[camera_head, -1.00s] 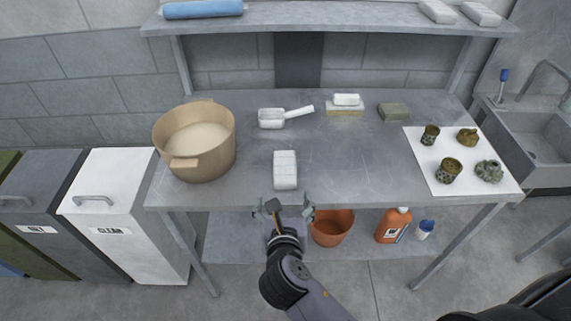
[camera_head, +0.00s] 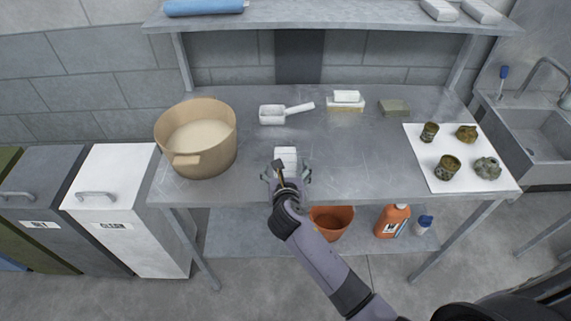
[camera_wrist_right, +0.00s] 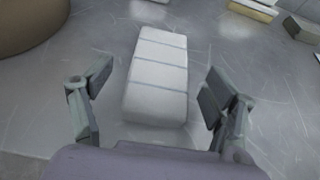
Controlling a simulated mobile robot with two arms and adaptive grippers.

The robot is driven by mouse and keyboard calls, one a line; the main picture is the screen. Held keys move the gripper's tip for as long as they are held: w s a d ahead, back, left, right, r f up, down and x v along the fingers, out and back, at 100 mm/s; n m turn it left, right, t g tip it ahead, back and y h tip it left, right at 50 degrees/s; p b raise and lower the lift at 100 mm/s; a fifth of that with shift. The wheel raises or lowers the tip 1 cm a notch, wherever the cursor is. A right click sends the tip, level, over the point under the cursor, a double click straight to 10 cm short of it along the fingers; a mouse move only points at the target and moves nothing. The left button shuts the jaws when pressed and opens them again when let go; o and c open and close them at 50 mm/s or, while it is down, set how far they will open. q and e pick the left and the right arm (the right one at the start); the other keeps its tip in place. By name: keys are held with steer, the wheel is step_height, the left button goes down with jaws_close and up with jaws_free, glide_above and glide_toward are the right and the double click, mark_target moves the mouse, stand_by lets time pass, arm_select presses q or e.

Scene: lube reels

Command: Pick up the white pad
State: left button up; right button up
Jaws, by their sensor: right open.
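The white pad (camera_head: 286,154) lies on the metal table near its front edge, partly hidden behind my right gripper in the head view. In the right wrist view the white pad (camera_wrist_right: 157,78) is a pale block with thin bands across it, lying between and ahead of the fingers. My right gripper (camera_head: 287,174) is open and empty, its fingers spread to either side of the pad's near end; it also shows in the right wrist view (camera_wrist_right: 150,103). No contact with the pad is visible. My left gripper is not in view.
A tan pot (camera_head: 212,150) stands at the table's left.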

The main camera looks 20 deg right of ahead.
mark_target(286, 166)
steer(key=shift+x, duration=1.4)
steer(key=shift+s, duration=0.1)
steer(key=shift+c, duration=0.2)
steer(key=c, duration=1.1)
